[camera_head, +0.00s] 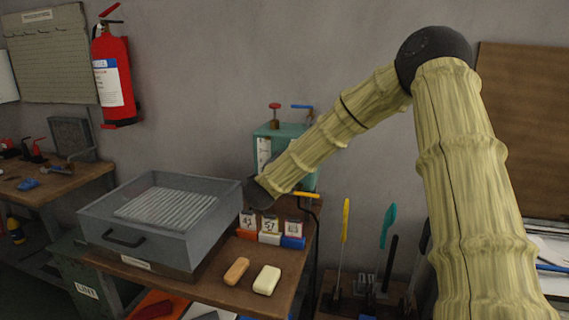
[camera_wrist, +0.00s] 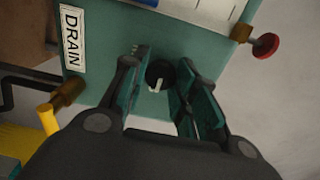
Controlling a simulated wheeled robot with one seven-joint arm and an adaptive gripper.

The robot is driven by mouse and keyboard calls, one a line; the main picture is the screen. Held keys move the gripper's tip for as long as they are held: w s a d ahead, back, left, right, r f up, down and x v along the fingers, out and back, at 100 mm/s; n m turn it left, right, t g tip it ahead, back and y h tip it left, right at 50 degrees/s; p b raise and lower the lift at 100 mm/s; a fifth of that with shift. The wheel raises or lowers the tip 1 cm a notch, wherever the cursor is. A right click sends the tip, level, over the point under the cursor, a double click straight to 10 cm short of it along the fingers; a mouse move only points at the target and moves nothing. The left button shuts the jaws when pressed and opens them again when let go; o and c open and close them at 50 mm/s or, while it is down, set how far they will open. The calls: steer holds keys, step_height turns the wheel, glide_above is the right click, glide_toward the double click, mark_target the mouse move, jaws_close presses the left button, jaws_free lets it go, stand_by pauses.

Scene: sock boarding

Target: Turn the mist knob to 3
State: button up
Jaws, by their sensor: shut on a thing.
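The mist knob (camera_wrist: 161,74) is a small round black knob with a white pointer mark, on the front of a teal box (camera_wrist: 112,50). In the wrist view the pointer aims toward the lower edge. My gripper (camera_wrist: 160,62) has a finger on each side of the knob and is shut on it. No number scale around the knob can be read. In the head view the teal box (camera_head: 288,131) stands against the wall. My arm covers part of its front, and the knob and fingertips are hidden there.
A "DRAIN" label (camera_wrist: 72,39), a yellow handle (camera_wrist: 48,120) and a red valve knob (camera_wrist: 266,45) surround the box front. A grey open-topped tray (camera_head: 160,205), small labelled blocks (camera_head: 269,238) and two soap-like bars (camera_head: 266,280) sit on the bench nearby.

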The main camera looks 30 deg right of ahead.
steer(key=o, duration=1)
steer(key=shift+s+d+f, duration=0.1)
steer(key=v, duration=1.2)
steer(key=shift+s+f, duration=0.1)
